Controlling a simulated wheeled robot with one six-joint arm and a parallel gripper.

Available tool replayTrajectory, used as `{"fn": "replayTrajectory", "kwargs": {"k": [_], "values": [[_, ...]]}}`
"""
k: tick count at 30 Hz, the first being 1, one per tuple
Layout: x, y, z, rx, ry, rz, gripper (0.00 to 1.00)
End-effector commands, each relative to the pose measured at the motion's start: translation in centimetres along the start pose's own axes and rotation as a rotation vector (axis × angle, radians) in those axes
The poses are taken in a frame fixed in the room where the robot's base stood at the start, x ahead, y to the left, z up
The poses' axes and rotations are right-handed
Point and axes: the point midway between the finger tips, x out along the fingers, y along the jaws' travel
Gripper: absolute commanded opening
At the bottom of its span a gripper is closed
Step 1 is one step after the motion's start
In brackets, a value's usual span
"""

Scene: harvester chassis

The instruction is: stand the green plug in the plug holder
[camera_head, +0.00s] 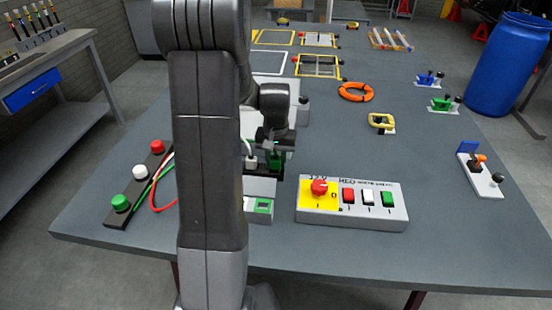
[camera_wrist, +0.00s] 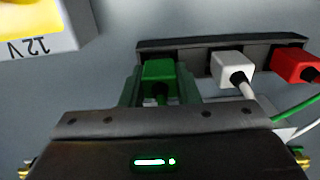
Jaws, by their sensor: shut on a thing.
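My gripper (camera_head: 275,148) is shut on the green plug (camera_wrist: 159,72), which sits between its fingers in the wrist view. The green plug also shows in the head view (camera_head: 277,160), partly covered by the gripper. The dark plug holder (camera_wrist: 205,45) runs across the wrist view. A white plug (camera_wrist: 233,66) stands at its middle and a red plug (camera_wrist: 294,64) at its right end there. The green plug is at the holder's left end in the wrist view. I cannot tell whether its base is seated in the holder. My arm hides part of the holder in the head view.
A control panel (camera_head: 352,214) with a yellow section and several buttons stands right of the holder. A dark strip (camera_head: 134,190) with red, white and green knobs and cables lies at left. A small grey box (camera_head: 262,208) is in front. An orange ring (camera_head: 356,92) lies farther back.

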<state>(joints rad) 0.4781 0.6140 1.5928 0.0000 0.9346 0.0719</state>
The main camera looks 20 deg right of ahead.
Motion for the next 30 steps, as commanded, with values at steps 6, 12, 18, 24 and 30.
{"fn": "replayTrajectory", "kwargs": {"k": [6,12,18,24,30], "values": [[0.6,0.0,0.0,0.000,0.000,0.000,0.06],[0.6,0.0,0.0,0.000,0.000,0.000,0.06],[0.6,0.0,0.0,0.000,0.000,0.000,0.54],[0.5,0.0,0.0,0.000,0.000,0.000,0.54],[-1.2,0.0,-0.1,0.000,0.004,0.000,0.54]]}}
